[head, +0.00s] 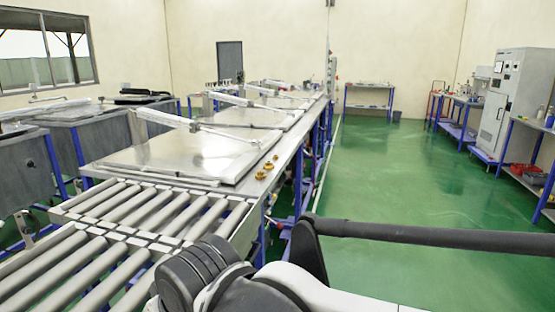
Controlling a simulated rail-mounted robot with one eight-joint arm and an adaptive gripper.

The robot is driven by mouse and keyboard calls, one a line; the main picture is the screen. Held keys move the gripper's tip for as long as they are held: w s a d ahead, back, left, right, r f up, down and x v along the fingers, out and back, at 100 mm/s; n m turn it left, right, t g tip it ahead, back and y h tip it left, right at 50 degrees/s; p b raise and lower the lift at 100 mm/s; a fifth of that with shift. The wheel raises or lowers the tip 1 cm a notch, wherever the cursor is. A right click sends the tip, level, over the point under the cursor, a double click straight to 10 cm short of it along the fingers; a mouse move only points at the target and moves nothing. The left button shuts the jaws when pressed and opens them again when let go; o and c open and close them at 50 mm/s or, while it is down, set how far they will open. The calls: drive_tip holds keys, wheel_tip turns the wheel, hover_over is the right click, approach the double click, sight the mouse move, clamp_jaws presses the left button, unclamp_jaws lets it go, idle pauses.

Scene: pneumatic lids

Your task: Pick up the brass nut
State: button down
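Three small brass-coloured pieces, which look like the brass nuts (268,167), lie in a short row on the metal table edge, just right of the nearest flat metal lid (190,152). They are too small to make out their exact shape. They sit near the right end of the roller conveyor. Parts of my arm fill the bottom of the head view, in front of and below the table. My gripper's fingers do not show, and nothing of mine is seen touching the brass pieces.
A roller conveyor (150,215) fills the lower left. More metal lids with white arms (165,118) run back along the table. Grey tanks (88,150) stand at the left. The green floor (400,190) right of the table is open, with a cabinet (510,105) and benches beyond.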

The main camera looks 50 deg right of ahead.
drive_tip(key=c, duration=2.4)
unclamp_jaws()
drive_tip(key=shift+c, duration=0.2)
drive_tip(key=o, duration=1.1)
